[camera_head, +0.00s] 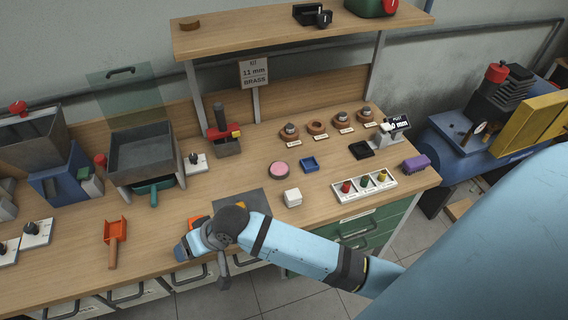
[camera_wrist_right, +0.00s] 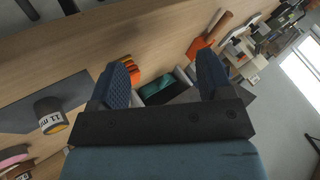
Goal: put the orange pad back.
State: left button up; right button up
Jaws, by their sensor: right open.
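A small orange piece (camera_head: 198,221), which looks like the orange pad, lies on the bench beside the grey mat (camera_head: 256,197), partly hidden behind my right gripper. In the right wrist view, an orange piece with a yellowish edge (camera_wrist_right: 132,67) shows beside the left finger, partly covered by it. My right gripper (camera_head: 184,248) is low at the bench's front edge. Its two blue fingers (camera_wrist_right: 165,70) stand wide apart, with nothing seen held between them. I cannot tell how far the pad is from the fingers. My left gripper is not in view.
An orange scoop (camera_head: 116,231) lies to the left of my right gripper. A dark cylinder with an 11 mm label (camera_wrist_right: 51,116) stands on the mat.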

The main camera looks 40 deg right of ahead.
jog(key=s+d+f+n+t+h, duration=0.1)
jog(key=s+d+f+t, duration=0.2)
jog(key=s+d, duration=0.4)
jog(key=s+d+f+n+t+h, duration=0.1)
jog(key=s+d+f+n+t, duration=0.1)
jog(key=s+d+f, duration=0.3)
jog(key=s+d, duration=0.2)
jog(key=s, duration=0.1)
jog(key=shift+d+f+t+h, duration=0.15)
jog(key=shift+d+t+h, duration=0.25)
jog(key=shift+s, duration=0.1)
